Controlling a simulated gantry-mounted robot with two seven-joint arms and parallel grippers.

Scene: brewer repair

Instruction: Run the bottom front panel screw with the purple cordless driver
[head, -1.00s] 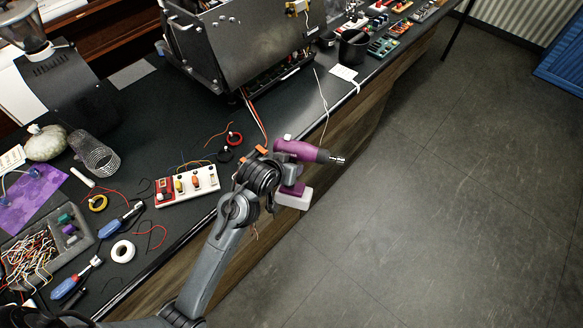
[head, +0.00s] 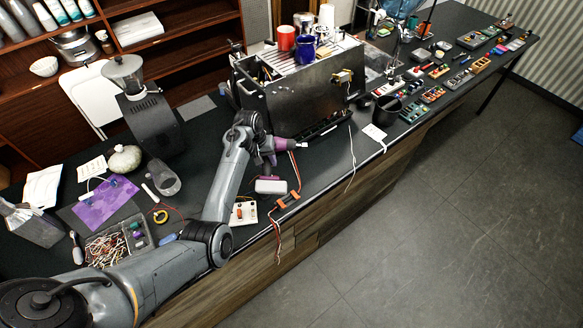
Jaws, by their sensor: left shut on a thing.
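The brewer (head: 305,95) is a dark metal box on the bench, with red and blue cups on top. Its lower front edge faces the bench front. My left gripper (head: 262,146) is shut on the purple cordless driver (head: 285,144), whose pale battery base (head: 270,186) hangs below. The driver's nose points right, just in front of the brewer's lower left front. The bottom panel screw is too small to make out, and I cannot tell whether the bit touches anything. My right gripper is not in view.
An orange clip with wires (head: 288,200) hangs at the bench's front edge. A black cup (head: 387,109) and a white tag (head: 374,132) stand right of the brewer. A dark grinder (head: 152,125) stands to the left. Several small modules fill the bench's far right.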

